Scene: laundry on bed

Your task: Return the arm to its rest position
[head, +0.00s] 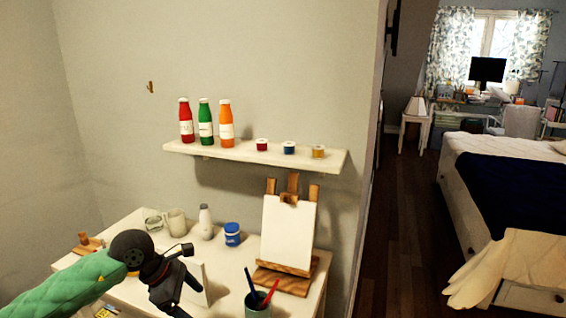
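My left arm comes in from the lower left in a green padded sleeve. Its black gripper (190,268) is over the left part of the white desk (128,222). Its fingers look spread apart, with nothing clearly held between them. A white panel-like thing (206,286) shows just behind the fingers, partly hidden by them; I cannot tell whether they touch. My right arm and gripper are not in view.
On the desk are a mug (175,222), a white bottle (206,224), a blue jar (232,238), an easel with blank canvas (288,232) and a brush cup (258,308). A wall shelf (225,154) holds bottles and small jars. A bed (460,195) stands right, beyond open floor (400,230).

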